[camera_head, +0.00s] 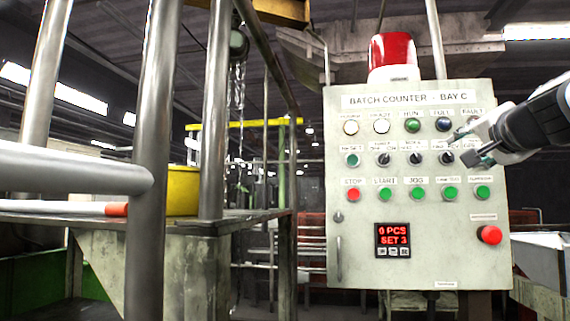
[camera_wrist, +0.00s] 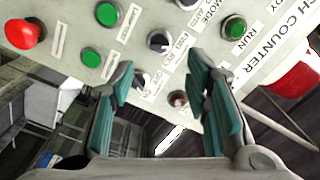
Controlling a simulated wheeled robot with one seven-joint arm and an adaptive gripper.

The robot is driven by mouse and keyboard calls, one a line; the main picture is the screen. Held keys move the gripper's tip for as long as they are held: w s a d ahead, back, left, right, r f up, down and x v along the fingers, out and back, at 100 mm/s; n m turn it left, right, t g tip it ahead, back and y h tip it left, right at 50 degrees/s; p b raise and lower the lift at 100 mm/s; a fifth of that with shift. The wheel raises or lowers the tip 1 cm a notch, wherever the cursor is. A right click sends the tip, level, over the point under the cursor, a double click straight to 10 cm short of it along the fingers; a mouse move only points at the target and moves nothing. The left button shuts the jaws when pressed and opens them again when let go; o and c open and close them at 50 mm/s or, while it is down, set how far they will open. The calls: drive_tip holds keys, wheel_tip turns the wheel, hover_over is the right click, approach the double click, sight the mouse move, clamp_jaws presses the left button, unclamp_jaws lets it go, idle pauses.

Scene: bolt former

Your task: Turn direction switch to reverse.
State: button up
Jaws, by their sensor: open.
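The direction switch (camera_head: 446,158) is a small black selector knob in the second row of the grey control panel (camera_head: 360,180), under a small label that seems to read FWD REV. It also shows in the wrist view (camera_wrist: 158,41), at the upper middle, ahead of the gap between my fingers. Its pointer direction is too small to tell. My gripper (camera_head: 476,150) is just right of the switch in the head view, in front of the panel's upper right. In the wrist view my gripper (camera_wrist: 165,85) has its teal finger pads wide apart with nothing between them. It appears clear of the knob.
Another selector (camera_wrist: 140,80) sits beside the switch. Green buttons (camera_head: 448,193) line the row below, with a red mushroom button (camera_head: 489,234) at lower right. A red beacon (camera_head: 392,50) tops the panel. Metal railings (camera_head: 155,150) stand at left.

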sight(451, 156)
drive_tip(key=x, duration=0.8)
drive_tip(key=shift+p, duration=0.4)
drive_tip(key=shift+f, duration=0.1)
clamp_jaws()
